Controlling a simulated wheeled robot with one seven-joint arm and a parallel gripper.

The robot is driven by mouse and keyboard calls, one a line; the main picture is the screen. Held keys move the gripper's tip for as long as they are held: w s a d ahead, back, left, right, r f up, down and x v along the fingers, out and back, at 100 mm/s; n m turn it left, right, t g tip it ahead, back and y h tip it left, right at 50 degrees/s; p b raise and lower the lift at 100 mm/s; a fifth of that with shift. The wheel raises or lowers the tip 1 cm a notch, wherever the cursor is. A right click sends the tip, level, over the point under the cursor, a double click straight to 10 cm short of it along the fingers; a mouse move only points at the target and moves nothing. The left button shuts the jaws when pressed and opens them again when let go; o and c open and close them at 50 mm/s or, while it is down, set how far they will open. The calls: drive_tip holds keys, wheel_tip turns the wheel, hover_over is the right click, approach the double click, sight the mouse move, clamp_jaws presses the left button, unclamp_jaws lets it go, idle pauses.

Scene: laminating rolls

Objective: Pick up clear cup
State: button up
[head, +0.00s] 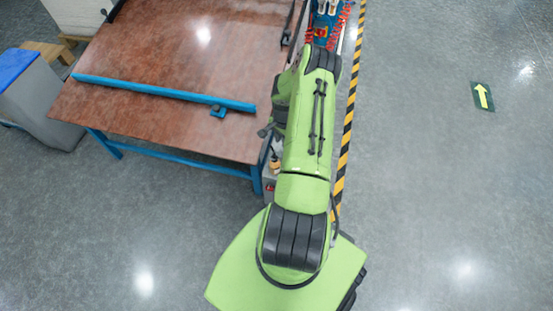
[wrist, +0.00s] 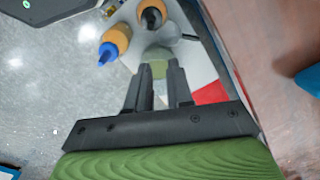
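My gripper (wrist: 161,70) shows in the wrist view with its two dark fingers apart. A small pale green, see-through-looking round thing (wrist: 158,69), perhaps the clear cup, shows at the gap between the fingertips. I cannot tell whether the fingers touch it. In the head view my green arm hides the gripper and I cannot make out the cup.
An orange bottle with a blue tip (wrist: 115,40) and an orange and black bottle (wrist: 152,16) stand close beyond the fingers. A red patch (wrist: 210,93) is right of them. A brown-topped table (head: 160,65) with a blue bar (head: 160,92) stands left; open floor lies right.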

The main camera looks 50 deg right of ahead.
wheel_tip(320, 180, down, 10)
drive_tip(key=b, duration=0.3)
drive_tip(key=shift+w+r, duration=0.1)
drive_tip(key=shift+r, duration=0.15)
wheel_tip(320, 180, down, 6)
drive_tip(key=b, duration=0.3)
drive_tip(key=shift+r, duration=0.4)
drive_tip(key=shift+c, duration=0.2)
clamp_jaws()
